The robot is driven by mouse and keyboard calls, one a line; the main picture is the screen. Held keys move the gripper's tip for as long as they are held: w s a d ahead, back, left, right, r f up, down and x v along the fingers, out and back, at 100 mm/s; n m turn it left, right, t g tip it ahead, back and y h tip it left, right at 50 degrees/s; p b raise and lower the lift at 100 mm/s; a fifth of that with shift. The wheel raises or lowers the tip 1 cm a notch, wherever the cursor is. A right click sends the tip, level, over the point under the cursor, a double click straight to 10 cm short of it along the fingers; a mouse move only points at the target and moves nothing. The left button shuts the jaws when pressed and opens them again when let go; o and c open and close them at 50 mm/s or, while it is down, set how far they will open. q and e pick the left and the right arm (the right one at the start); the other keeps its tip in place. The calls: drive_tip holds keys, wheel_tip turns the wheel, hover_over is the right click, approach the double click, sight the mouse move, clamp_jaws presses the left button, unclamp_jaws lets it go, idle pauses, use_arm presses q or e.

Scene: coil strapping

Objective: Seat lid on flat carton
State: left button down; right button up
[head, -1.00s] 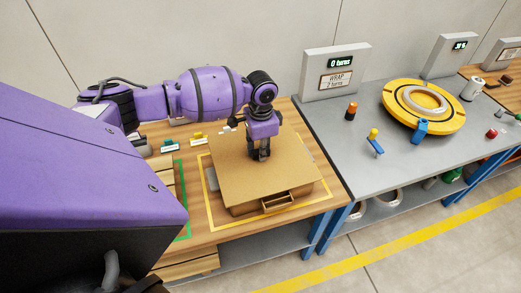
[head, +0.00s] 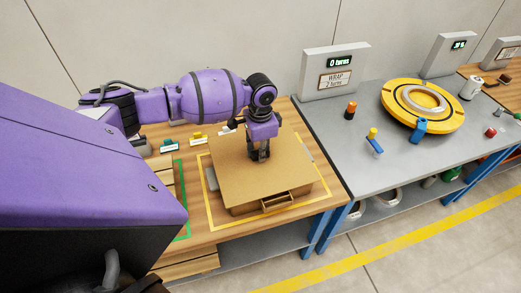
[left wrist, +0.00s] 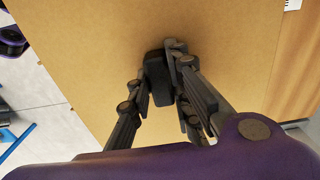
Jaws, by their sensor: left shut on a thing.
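The lid (head: 234,174) is a flat brown cardboard panel. It lies level over the flat carton (head: 243,209), inside a yellow outline on the wooden bench. My left gripper (head: 260,156) points down at the lid's middle. In the left wrist view its fingers (left wrist: 160,80) are shut on a dark block-like grip on the lid (left wrist: 90,50). The carton's front wall shows a framed opening (head: 278,202). Most of the carton is hidden under the lid, and I cannot tell whether a gap is left between them. My right gripper is not in view.
A green outline (head: 182,200) lies left of the carton, with small labelled items (head: 170,146) behind it. A grey table (head: 330,128) to the right holds a yellow turntable (head: 423,105), an orange-topped cylinder (head: 350,109) and a blue and yellow tool (head: 374,141).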

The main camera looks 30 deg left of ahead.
use_arm(q)
drive_tip(key=shift+f, duration=0.45)
drive_tip(key=c, duration=1.5)
unclamp_jaws()
drive_tip(key=shift+c, duration=0.2)
